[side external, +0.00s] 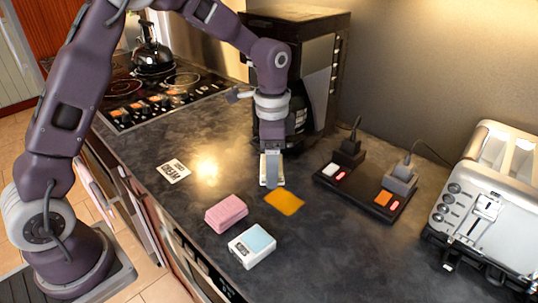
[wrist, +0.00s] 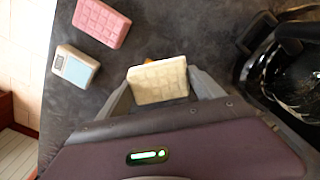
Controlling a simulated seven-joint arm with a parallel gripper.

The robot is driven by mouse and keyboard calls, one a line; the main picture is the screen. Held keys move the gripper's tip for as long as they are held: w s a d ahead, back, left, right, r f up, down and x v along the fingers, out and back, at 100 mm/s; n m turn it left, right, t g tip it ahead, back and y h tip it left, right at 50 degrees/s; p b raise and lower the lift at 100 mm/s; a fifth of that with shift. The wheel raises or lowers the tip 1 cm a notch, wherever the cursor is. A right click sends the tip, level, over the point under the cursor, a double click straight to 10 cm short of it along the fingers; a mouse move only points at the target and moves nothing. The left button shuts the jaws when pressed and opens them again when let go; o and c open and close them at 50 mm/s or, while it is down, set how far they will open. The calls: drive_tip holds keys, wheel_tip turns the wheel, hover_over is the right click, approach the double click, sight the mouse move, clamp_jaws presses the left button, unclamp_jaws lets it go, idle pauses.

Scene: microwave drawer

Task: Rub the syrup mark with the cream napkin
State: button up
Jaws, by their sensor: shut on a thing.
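The cream napkin (wrist: 158,82) is a folded, quilted square held between the fingers of my gripper (wrist: 160,88) in the wrist view. In the side external view my gripper (side external: 272,170) points down over the dark counter, shut on the cream napkin (side external: 263,171). The syrup mark (side external: 285,202) is a flat orange-brown patch on the counter, just in front of and to the right of the napkin. In the wrist view only a sliver of the mark (wrist: 148,61) shows past the napkin. I cannot tell whether the napkin touches the counter.
A pink folded napkin (side external: 226,213) and a white-and-blue box (side external: 252,246) lie at the front. A flat printed card (side external: 173,172) lies left. A power strip (side external: 362,190) with plugs and a toaster (side external: 490,205) stand right. A black coffee machine (side external: 312,70) stands close behind my gripper.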

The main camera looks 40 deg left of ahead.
sight(270, 192)
wheel_tip(270, 192, down, 6)
drive_tip(key=shift+r, duration=0.1)
drive_tip(key=shift+d+f, duration=0.2)
drive_tip(key=shift+c, duration=0.6)
drive_tip(key=shift+d+f, duration=0.2)
drive_tip(key=shift+d, duration=0.6)
drive_tip(key=shift+d+r, duration=0.25)
drive_tip(key=shift+d, duration=0.1)
drive_tip(key=d, duration=0.3)
drive_tip(key=shift+d+f, duration=0.1)
drive_tip(key=shift+f, duration=0.1)
drive_tip(key=shift+d+r, duration=0.1)
drive_tip(key=shift+d, duration=1)
drive_tip(key=shift+a, duration=4.2)
drive_tip(key=shift+d+r, duration=0.15)
drive_tip(key=shift+r, duration=3.85)
drive_tip(key=shift+f, duration=0.15)
